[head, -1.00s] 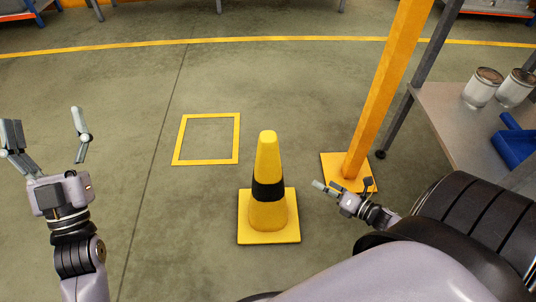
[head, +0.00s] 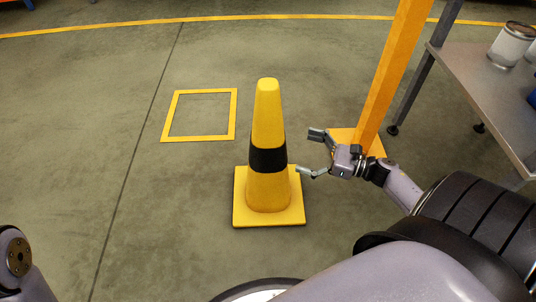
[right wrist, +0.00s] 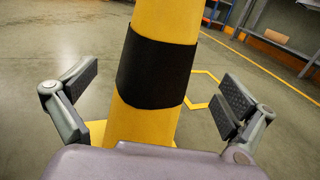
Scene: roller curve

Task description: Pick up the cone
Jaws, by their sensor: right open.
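The yellow cone (head: 268,190) with a black band stands upright on its square base on the floor in the head view. My right gripper (head: 308,153) is open just to the right of the cone, at about the height of the band, with its fingers pointing at it. In the right wrist view the cone's black band (right wrist: 156,73) stands between the two spread fingers of the gripper (right wrist: 158,92), and neither finger is seen touching it. My left gripper is out of the head view; only part of that arm shows at the lower left.
A yellow post (head: 393,75) on a square foot stands close behind my right gripper. A metal table (head: 490,95) with a can (head: 511,45) is at the right. A yellow floor square (head: 164,121) lies left of the cone on clear floor.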

